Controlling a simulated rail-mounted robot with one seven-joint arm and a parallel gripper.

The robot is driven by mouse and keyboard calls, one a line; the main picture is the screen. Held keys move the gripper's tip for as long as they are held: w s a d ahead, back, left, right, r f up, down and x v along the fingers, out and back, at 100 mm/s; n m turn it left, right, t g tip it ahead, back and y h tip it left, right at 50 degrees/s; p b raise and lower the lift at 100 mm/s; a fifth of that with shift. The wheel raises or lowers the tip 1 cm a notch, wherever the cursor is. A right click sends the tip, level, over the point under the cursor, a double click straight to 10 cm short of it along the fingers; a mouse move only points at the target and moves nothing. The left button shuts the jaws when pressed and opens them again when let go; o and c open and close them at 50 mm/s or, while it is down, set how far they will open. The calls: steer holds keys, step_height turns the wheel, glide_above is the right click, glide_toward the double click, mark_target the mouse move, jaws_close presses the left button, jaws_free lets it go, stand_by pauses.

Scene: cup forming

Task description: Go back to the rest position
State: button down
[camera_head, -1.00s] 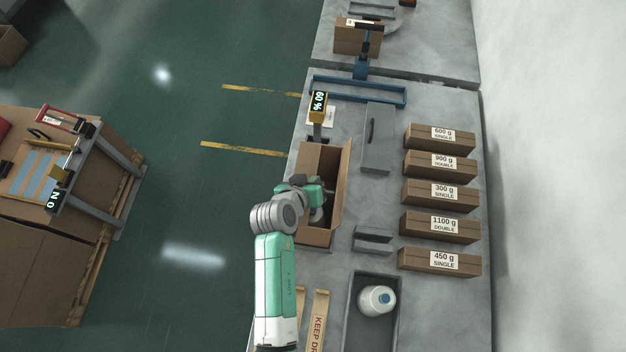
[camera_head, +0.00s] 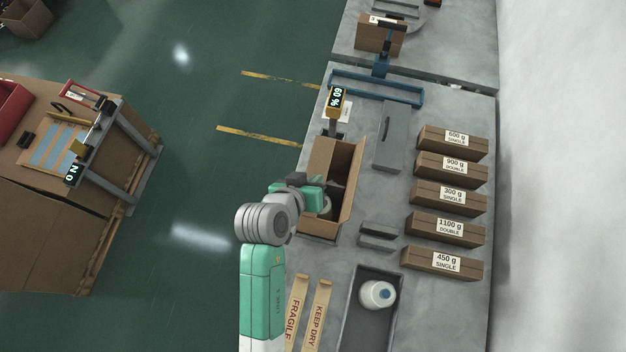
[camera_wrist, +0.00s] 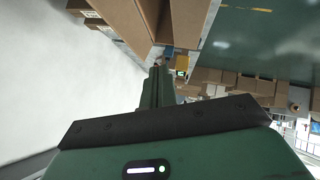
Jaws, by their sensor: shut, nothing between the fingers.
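My gripper shows in the wrist view (camera_wrist: 158,88) as narrow green fingers held together, with nothing seen between them. In the head view my arm rises from the bottom edge and bends toward an open cardboard box (camera_head: 348,185). The gripper end is at the left side of the box opening, and my own wrist mostly hides the fingers there. I cannot tell how deep they sit relative to the box rim.
Several labelled cartons (camera_head: 446,199) line the right of the grey bench (camera_head: 425,300). A dark tray (camera_head: 362,338) holds a white bottle (camera_head: 377,294). A display post (camera_head: 336,100) and blue frame (camera_head: 375,87) stand beyond the box. Open floor (camera_head: 180,170) lies left, before a cardboard-topped pallet (camera_head: 60,235).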

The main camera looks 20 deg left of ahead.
steer(key=shift+s+d+r, duration=0.1)
steer(key=shift+s+r, duration=0.35)
steer(key=shift+s, duration=0.05)
